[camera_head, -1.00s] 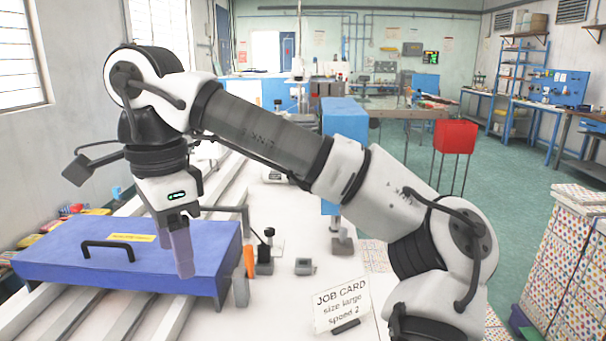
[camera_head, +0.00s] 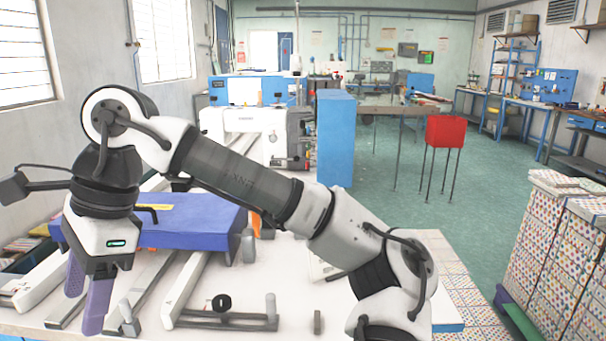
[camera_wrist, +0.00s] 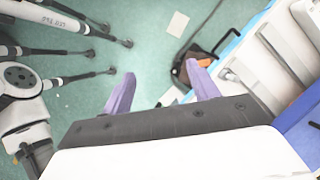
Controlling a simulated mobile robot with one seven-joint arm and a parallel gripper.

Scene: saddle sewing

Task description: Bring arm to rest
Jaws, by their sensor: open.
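My gripper (camera_head: 82,312) is at the lower left in the head view, pointing down at the left part of the white worktable (camera_head: 275,255). Its two purple fingers are apart with nothing between them. The wrist view also shows the open, empty gripper (camera_wrist: 162,72) with green floor (camera_wrist: 150,40) beyond the fingertips, left of the table's edge. My arm is raised and bent, reaching from the lower right across to the left.
A blue lidded case (camera_head: 190,222) lies on the table just behind my gripper. A black-knobbed bar fixture (camera_head: 222,318) is at the front. A blue cabinet (camera_head: 335,140) and a red bin (camera_head: 445,131) stand farther back. Patterned stacks (camera_head: 540,225) are at the right.

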